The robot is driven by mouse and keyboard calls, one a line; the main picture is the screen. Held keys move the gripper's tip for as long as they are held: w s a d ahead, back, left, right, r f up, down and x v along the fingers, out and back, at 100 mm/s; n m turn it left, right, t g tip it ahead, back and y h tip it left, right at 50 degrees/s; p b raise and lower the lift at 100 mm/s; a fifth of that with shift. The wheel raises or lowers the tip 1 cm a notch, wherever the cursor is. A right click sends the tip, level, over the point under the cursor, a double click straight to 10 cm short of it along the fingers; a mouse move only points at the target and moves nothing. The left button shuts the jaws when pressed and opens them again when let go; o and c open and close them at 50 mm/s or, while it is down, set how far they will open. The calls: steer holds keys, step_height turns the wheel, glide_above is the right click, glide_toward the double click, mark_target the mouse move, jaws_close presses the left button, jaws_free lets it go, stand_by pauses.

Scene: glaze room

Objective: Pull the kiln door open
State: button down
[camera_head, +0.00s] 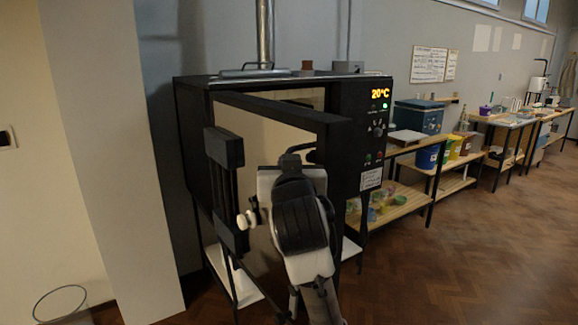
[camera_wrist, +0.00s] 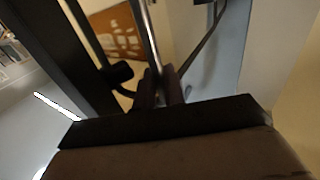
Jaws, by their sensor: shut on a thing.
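The kiln (camera_head: 192,130) is a dark box on a stand against the wall. Its black-framed door (camera_head: 285,108) stands ajar, with its right side swung out toward me and a gap at the top showing the pale inside. In the wrist view, my gripper (camera_wrist: 160,90) is shut on the door handle (camera_wrist: 151,40), a thin metal bar running up between the fingers. In the head view my own arm covers the middle of the door and hides the fingertips and most of the handle.
The control panel (camera_head: 377,125) right of the door reads 20°C. A wooden shelf unit (camera_head: 405,200) with buckets and a blue box (camera_head: 418,116) stands to the right. A pale wall pillar (camera_head: 110,150) is close on the left. The parquet floor (camera_head: 470,260) at the right front is clear.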

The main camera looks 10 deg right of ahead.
steer(key=shift+a+r, duration=0.1)
steer(key=shift+r, duration=0.05)
steer(key=c, duration=1.6)
jaws_free()
steer(key=shift+s+a+b, duration=0.15)
steer(key=shift+s+b, duration=1.1)
steer(key=shift+s, duration=2.2)
steer(key=shift+s+a+b, duration=0.15)
steer(key=shift+s+b, duration=1.05)
steer(key=shift+s, duration=2.25)
